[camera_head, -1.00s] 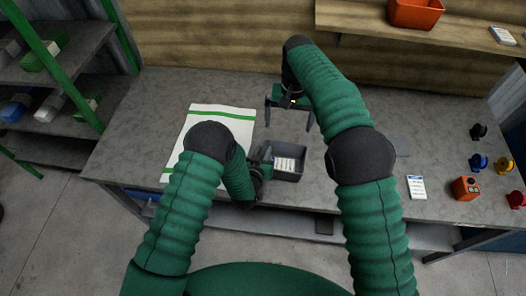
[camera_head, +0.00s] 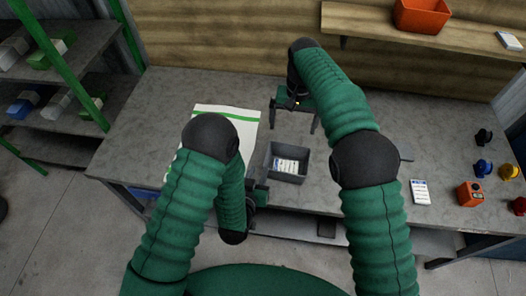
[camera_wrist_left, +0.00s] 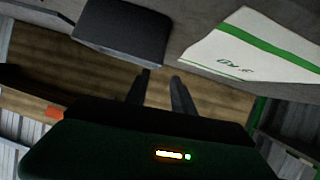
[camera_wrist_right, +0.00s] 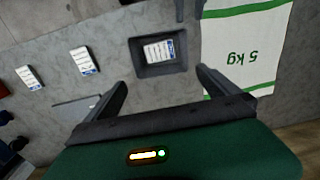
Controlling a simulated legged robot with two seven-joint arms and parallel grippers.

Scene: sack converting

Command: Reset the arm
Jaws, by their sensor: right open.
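My left gripper (camera_head: 259,192) is low at the front edge of the table (camera_head: 130,130), in front of the grey bin. In the left wrist view its two fingers (camera_wrist_left: 161,78) stand a narrow gap apart with nothing between them. My right gripper (camera_head: 293,124) is above the table behind the bin, fingers pointing down. In the right wrist view its fingers (camera_wrist_right: 158,78) are wide apart and empty. My left arm partly hides the left gripper and the sack in the head view.
A grey bin (camera_head: 270,160) holding labelled cards stands mid-table. A white sack (camera_head: 235,113) with green stripes lies left of it. A white labelled card (camera_head: 420,192), an orange box (camera_head: 470,194) and several coloured parts are at right. An orange bin (camera_head: 420,16) sits on the shelf.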

